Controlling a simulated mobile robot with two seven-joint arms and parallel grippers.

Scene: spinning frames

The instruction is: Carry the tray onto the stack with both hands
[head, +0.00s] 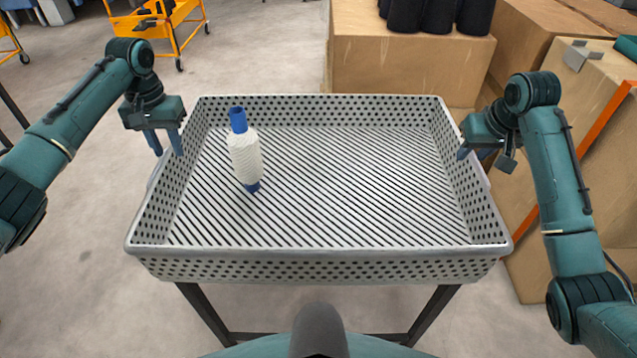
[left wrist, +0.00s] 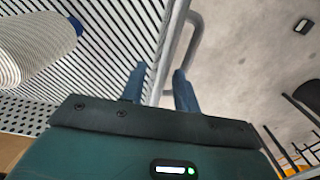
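The tray (head: 320,262) is a wide metal tray with perforated walls and a slatted floor, standing level on dark legs. My left gripper (head: 167,152) is open at the left rim, fingers pointing down. In the left wrist view its fingers (left wrist: 160,85) are apart, with the tray's side and handle (left wrist: 192,40) between or just beyond them. My right gripper (head: 484,157) is at the right rim, fingers apart, one on the inner side.
Cardboard boxes (head: 385,65) stand behind the tray, with black spools (head: 437,14) on top. More boxes (head: 590,120) stand close on the right behind my right arm. A yellow cart (head: 165,25) is at the far left.

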